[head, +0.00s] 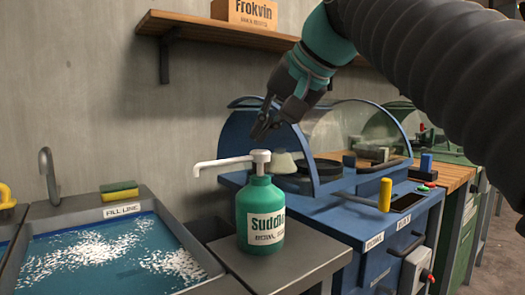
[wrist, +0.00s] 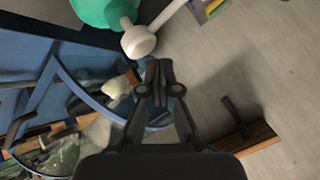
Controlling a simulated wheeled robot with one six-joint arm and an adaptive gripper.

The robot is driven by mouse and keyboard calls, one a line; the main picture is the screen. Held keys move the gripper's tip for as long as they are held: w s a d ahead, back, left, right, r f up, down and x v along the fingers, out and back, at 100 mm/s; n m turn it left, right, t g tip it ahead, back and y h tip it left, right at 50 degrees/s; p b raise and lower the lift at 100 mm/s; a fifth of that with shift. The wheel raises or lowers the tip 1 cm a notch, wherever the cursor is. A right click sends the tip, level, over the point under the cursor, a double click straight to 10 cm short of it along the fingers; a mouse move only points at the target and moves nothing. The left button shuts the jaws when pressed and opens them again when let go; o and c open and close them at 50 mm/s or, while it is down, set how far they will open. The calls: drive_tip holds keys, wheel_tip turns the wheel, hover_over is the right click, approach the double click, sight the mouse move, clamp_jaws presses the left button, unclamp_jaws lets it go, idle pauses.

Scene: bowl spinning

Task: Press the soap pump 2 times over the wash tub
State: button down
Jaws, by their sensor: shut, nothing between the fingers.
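The soap pump is a green bottle (head: 260,212) with a white pump head (head: 260,156), upright on a metal ledge. Its long white spout (head: 222,163) points left toward the wash tub. My gripper (head: 262,130) is shut and empty, just above the pump head and apart from it. In the wrist view my gripper (wrist: 159,85) shows closed fingertips near the white pump head (wrist: 139,42), with the green bottle (wrist: 105,10) behind it. The wash tub (head: 165,222) is at the lower left, with blue water and white foam patches. The spout tip is near the tub's right edge.
A tap (head: 48,170) and a sponge (head: 119,191) are at the tub's back edge. A blue machine (head: 330,215) with a clear domed cover (head: 350,135) stands right of the bottle. A wooden shelf (head: 200,28) with a box (head: 244,12) is on the wall above.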

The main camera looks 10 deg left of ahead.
drive_tip(key=shift+f, duration=0.15)
idle(0.4)
drive_tip(key=shift+f, duration=0.3)
drive_tip(key=shift+f+b, duration=0.85)
drive_tip(key=shift+f, duration=0.05)
idle(1.1)
idle(0.3)
drive_tip(key=shift+r+p, duration=1.3)
drive_tip(key=shift+p, duration=0.05)
drive_tip(key=shift+r, duration=0.15)
wheel_tip(320, 180, up, 3)
drive_tip(key=p, duration=0.3)
drive_tip(key=shift+r+p, duration=0.5)
drive_tip(key=shift+r, duration=0.4)
